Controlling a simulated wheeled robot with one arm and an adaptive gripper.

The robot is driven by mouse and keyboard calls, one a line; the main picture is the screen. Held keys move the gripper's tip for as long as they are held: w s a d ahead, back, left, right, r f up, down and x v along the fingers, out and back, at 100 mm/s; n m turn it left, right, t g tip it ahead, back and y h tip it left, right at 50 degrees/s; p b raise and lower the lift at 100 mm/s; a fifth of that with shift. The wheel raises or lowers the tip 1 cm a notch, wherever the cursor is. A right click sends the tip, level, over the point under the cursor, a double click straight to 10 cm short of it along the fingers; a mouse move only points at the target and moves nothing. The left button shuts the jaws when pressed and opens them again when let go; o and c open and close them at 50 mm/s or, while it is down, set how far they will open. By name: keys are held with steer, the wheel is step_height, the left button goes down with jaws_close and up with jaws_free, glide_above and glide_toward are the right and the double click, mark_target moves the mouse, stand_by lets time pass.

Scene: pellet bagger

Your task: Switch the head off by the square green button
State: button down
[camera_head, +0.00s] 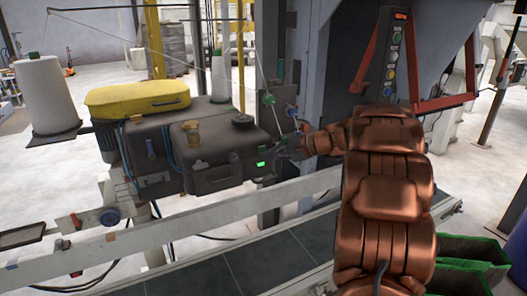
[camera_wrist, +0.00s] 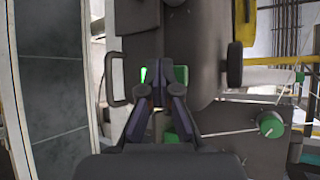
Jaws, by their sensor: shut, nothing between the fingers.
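The sewing head (camera_head: 215,165) is a dark grey machine body at the centre left of the head view, and its dark casing (camera_wrist: 190,35) fills the top of the wrist view. A small bright green patch (camera_head: 261,164) shows on its right end. In the wrist view a green block (camera_wrist: 181,74) and a brighter green patch (camera_wrist: 143,74) show on either side of my fingertips, partly hidden by them. I cannot tell which is the square button. My gripper (camera_wrist: 158,88) is shut and empty, its tips close in front of this green; contact cannot be told. In the head view my gripper (camera_head: 291,145) is at the head's right end.
A yellow cover (camera_head: 137,99) tops the machine, with a white thread cone (camera_head: 46,92) at left. A green knob (camera_wrist: 270,124) and threads lie beside my gripper. A pale rail (camera_head: 200,231) and dark conveyor (camera_head: 265,262) run below. A button panel (camera_head: 391,60) hangs behind my arm.

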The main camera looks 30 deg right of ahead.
steer(key=shift+w, duration=0.2)
stand_by(0.5)
steer(key=shift+w, duration=0.25)
steer(key=shift+w, duration=0.5)
stand_by(0.9)
steer(key=shift+s, duration=0.1)
steer(key=shift+s+b, duration=0.3)
steer(key=shift+s, duration=0.55)
steer(key=shift+s, duration=0.1)
steer(key=shift+s+a+b, duration=0.15)
steer(key=shift+s+b, duration=0.4)
steer(key=shift+s, duration=0.9)
steer(key=shift+s+a+b, duration=0.15)
steer(key=shift+s+b, duration=0.4)
steer(key=shift+s, duration=0.9)
steer(key=shift+a, duration=0.1)
